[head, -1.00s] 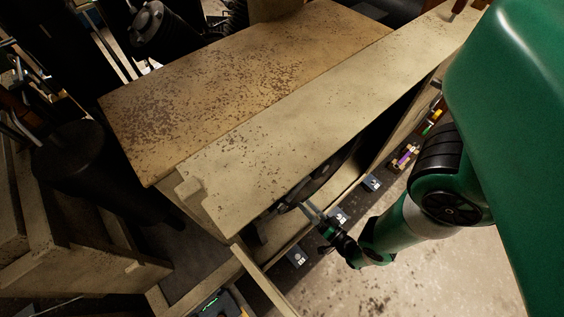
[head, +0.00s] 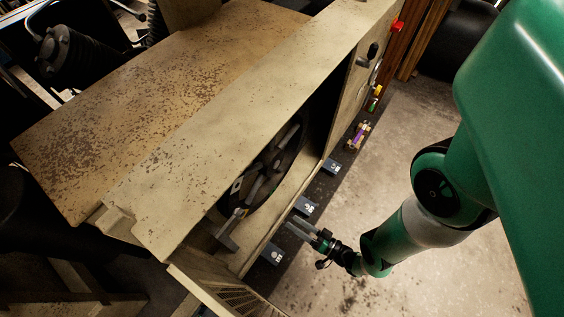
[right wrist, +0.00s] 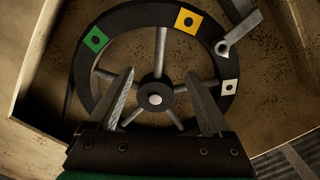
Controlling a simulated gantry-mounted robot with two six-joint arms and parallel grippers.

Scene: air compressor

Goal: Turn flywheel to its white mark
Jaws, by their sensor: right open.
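The flywheel (head: 277,160) is a dark spoked wheel inside the open side of the beige housing. In the right wrist view the flywheel (right wrist: 156,88) faces me, with a green mark (right wrist: 95,40) at upper left, a yellow mark (right wrist: 188,21) at upper right and a white mark (right wrist: 230,87) at right. A grey bar (right wrist: 243,30) reaches over the rim at upper right; a white patch with a dark dot shows at its end. My right gripper (head: 295,228) is open and empty outside the opening. Its fingers (right wrist: 160,80) appear in front of the spokes, apart from the rim. My left gripper is out of view.
The beige housing (head: 230,110) overhangs the wheel opening. Small dark numbered blocks (head: 306,207) lie along a dark strip below the opening. A slatted panel (head: 225,292) stands at lower left. The concrete floor (head: 345,235) is open to the right.

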